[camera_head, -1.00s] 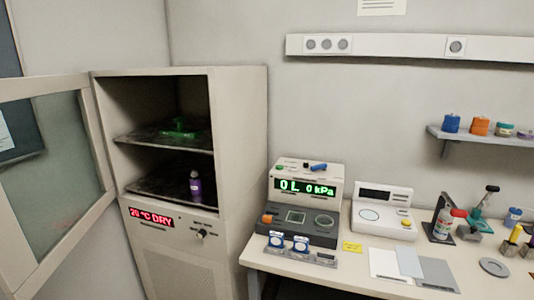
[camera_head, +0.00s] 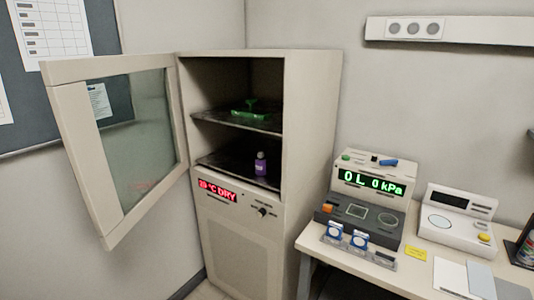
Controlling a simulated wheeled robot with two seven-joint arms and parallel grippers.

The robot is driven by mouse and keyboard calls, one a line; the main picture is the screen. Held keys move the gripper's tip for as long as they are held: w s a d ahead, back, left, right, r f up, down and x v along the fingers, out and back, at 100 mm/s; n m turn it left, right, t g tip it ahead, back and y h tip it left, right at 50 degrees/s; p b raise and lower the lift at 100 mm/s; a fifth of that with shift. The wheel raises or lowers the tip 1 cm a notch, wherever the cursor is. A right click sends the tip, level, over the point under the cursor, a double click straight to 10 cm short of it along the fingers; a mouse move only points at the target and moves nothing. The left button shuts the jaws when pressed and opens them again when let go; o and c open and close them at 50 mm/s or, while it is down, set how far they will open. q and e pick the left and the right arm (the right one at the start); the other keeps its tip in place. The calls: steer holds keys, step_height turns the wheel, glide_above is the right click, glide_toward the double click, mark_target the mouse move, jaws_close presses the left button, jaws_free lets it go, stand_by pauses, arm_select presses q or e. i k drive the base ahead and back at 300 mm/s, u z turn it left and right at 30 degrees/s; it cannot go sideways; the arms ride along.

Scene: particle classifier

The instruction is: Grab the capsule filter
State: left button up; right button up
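No item is clearly marked as the capsule filter, and I cannot tell which one it is. Two small blue-and-white round pieces (camera_head: 347,236) stand side by side in a low grey holder at the front of the pressure device (camera_head: 368,202). A small purple bottle (camera_head: 261,165) stands upright on the lower shelf of the open cabinet. A green item (camera_head: 250,111) lies on the upper shelf. A blue piece (camera_head: 388,162) lies on top of the pressure device. Neither of my grippers is in view.
The cabinet (camera_head: 315,150) has its glass door (camera_head: 125,145) swung open to the left. A white instrument (camera_head: 458,222) stands on the table (camera_head: 330,251) right of the pressure device. Flat grey and white sheets (camera_head: 480,279) and a yellow note (camera_head: 415,252) lie in front.

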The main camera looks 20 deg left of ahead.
mark_target(260, 162)
steer(key=z, duration=0.65)
steer(key=i, duration=1.2)
steer(key=u, duration=0.6)
